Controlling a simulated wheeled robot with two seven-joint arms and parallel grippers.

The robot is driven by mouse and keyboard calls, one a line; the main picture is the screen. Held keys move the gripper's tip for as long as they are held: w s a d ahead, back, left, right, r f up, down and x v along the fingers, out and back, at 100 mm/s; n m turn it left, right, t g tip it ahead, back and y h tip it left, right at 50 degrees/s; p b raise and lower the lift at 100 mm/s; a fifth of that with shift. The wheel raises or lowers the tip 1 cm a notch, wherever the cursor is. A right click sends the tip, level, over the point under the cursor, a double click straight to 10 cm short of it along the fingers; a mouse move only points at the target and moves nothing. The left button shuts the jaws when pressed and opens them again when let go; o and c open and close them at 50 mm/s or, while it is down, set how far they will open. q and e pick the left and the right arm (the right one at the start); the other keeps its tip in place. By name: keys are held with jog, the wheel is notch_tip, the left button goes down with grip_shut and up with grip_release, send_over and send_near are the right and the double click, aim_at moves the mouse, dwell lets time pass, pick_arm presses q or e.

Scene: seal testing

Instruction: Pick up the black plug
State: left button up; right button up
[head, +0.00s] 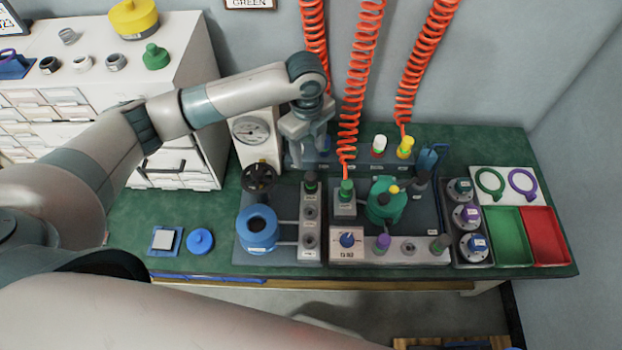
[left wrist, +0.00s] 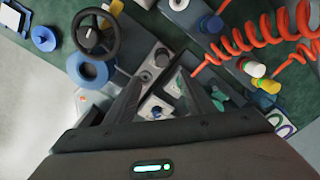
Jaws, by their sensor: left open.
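No plug shows as plainly black. A small dark plug (head: 311,183) stands upright at the back end of the grey port block (head: 311,228); it may be black or very dark green. My left gripper (head: 303,145) is open and points down above the back of the bench, beside the gauge and above and behind that plug. In the left wrist view the open fingers (left wrist: 163,97) spread over the fixtures with nothing between them. The gripper partly hides a blue piece (head: 324,146) on the rear rack. My right gripper is not in view.
A gauge (head: 250,130) and black handwheel (head: 258,177) stand left of the gripper. Orange coiled hoses (head: 350,100) hang to its right. Green (head: 507,222) and red (head: 561,222) trays lie far right.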

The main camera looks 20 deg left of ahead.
aim_at(311, 176)
pick_arm(q)
notch_tip(311, 176, down, 9)
jog(key=shift+w+f+p, duration=0.1)
jog(key=shift+f+p, duration=0.1)
jog(key=shift+p, duration=0.65)
jog(key=shift+f, duration=0.1)
jog(key=shift+w+f, duration=0.1)
jog(key=shift+f, duration=0.15)
jog(key=f+p, duration=0.1)
jog(key=f, duration=0.2)
jog(key=shift+w+d+f+p, duration=0.2)
jog(key=shift+f+p, duration=0.1)
jog(key=shift+p, duration=0.05)
jog(key=shift+f, duration=0.45)
jog(key=c, duration=1.2)
